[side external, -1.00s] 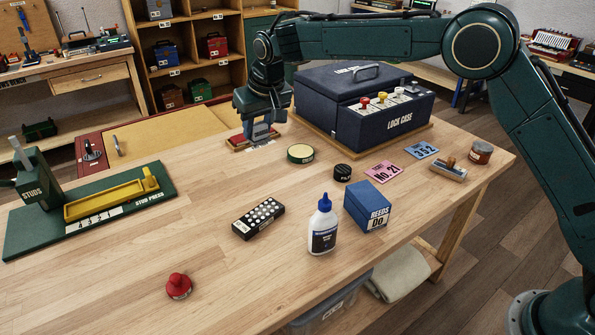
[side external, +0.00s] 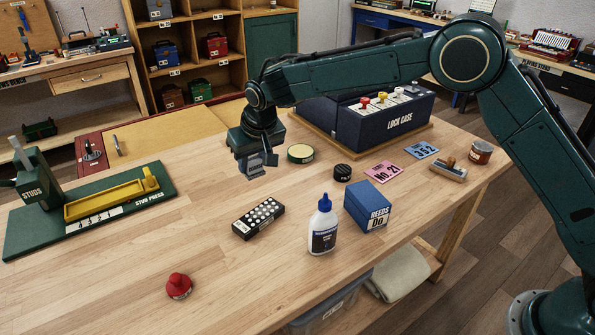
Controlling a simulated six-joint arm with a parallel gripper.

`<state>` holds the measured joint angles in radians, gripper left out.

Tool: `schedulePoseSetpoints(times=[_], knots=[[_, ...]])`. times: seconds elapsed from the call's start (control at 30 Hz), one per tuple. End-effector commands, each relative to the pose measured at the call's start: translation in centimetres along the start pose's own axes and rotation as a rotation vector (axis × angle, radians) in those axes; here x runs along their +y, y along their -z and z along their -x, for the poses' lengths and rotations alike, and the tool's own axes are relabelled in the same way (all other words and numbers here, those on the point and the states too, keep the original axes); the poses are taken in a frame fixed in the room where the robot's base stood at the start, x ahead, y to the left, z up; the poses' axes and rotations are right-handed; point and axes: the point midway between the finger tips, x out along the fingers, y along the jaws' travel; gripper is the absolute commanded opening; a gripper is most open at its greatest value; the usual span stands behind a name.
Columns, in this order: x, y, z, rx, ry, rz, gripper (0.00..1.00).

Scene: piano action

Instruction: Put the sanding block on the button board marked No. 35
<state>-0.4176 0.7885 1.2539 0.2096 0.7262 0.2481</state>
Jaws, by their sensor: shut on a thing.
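My gripper (side external: 257,172) is above the table, left of the round green tin, with its fingers pointing down. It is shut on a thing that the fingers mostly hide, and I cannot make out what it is. A black board with white round buttons (side external: 258,218) lies flat below and apart from the gripper; its number is not readable. I cannot tell if that is the sanding block.
A green tin (side external: 300,153), a black lid (side external: 342,173), a glue bottle (side external: 323,228) and a blue reeds box (side external: 367,206) stand nearby. The lock case (side external: 385,125) is behind. The stud press (side external: 90,205) is at left, a red knob (side external: 179,286) in front.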

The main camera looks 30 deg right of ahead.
Motion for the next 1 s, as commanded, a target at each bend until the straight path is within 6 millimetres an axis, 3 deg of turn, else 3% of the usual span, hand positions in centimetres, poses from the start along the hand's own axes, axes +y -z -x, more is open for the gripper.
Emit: schedulePoseSetpoints(times=[0.4, 0.8, 1.0], knots=[[0.0, -2.9, -6.8, -0.002, 0.000, -0.001, 0.11], [0.0, -3.3, -8.0, 0.000, 0.000, 0.000, 0.11], [0.0, -4.1, -9.8, -0.002, 0.000, 0.000, 0.11]])
